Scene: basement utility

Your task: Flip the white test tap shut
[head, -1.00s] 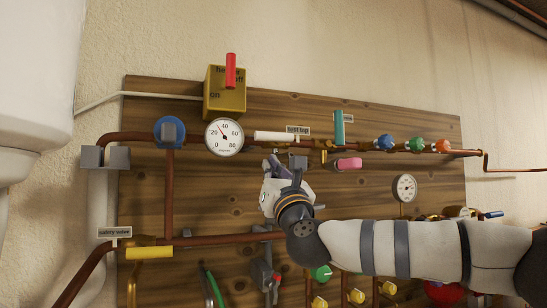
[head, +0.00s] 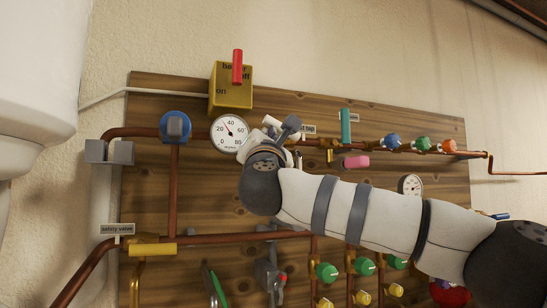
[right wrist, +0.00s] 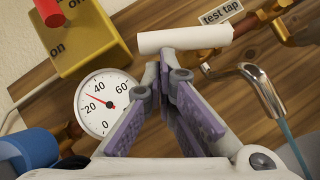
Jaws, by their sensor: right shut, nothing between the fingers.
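The white test tap handle (right wrist: 184,38) lies roughly level beside the "test tap" label (right wrist: 221,12) in the right wrist view. In the head view only a small part of the handle (head: 272,121) shows; my right gripper and wrist hide the rest. My right gripper (right wrist: 165,68) is shut and empty. Its fingertips are just below the handle, at or very near its lower edge; I cannot tell whether they touch. In the head view my right gripper (head: 284,130) covers the pipe around the tap. My left gripper is not in view.
A teal lever (head: 346,126) and a pink handle (head: 356,162) are to the right. A curved metal spout (right wrist: 262,88) is beside the fingers.

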